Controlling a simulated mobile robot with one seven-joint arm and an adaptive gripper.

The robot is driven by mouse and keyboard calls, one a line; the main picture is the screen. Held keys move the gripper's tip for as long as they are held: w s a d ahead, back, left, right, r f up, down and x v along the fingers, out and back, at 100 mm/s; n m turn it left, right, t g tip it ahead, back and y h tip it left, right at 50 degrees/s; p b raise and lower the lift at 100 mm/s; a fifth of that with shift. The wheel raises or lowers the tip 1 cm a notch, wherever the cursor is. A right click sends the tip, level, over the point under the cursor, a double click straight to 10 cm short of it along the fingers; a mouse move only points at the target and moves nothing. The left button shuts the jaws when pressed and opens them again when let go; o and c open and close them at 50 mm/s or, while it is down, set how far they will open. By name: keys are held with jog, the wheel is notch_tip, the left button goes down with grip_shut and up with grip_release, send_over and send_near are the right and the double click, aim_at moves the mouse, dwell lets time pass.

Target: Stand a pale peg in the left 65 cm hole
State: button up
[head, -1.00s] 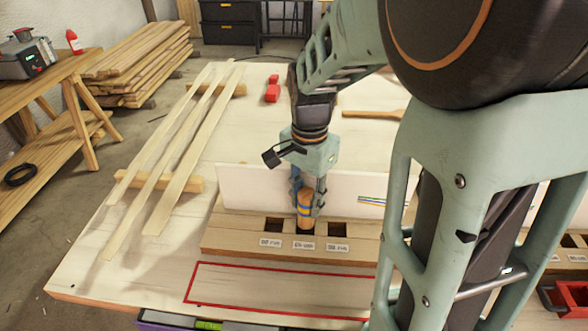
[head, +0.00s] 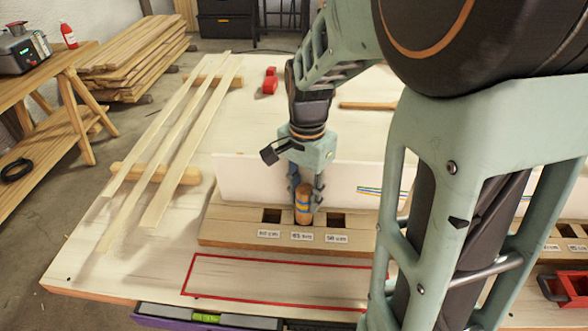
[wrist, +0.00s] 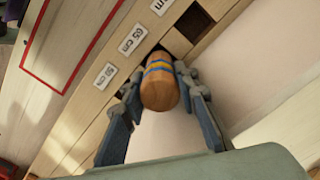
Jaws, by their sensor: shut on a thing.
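A wooden block (head: 222,232) has a row of holes labelled on its front, the middle label reading 65 cm. My gripper (head: 304,200) points down over that middle hole, shut on an orange-brown peg (head: 303,211) with blue and yellow bands. The peg looks upright, its lower end at the middle hole; I cannot tell how deep it sits. In the wrist view the peg (wrist: 160,88) is between both fingers, with dark hole showing beside its far end. The left hole (head: 271,216) and the right hole (head: 336,220) look empty. I see no pale peg.
A white board (head: 240,178) stands upright behind the block. Long pale laths (head: 170,150) lie on battens at the left. A red-outlined area (head: 275,275) in front is clear. Another holed block (head: 568,232) is partly hidden by my arm at the right.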

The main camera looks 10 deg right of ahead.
jog(key=shift+f+b, duration=0.35)
jog(key=shift+f, duration=0.25)
jog(key=o, duration=1.3)
jog(key=shift+c, duration=0.2)
jog(key=shift+r, duration=0.1)
jog(key=shift+r+p, duration=3.75)
jog(key=shift+r, duration=0.75)
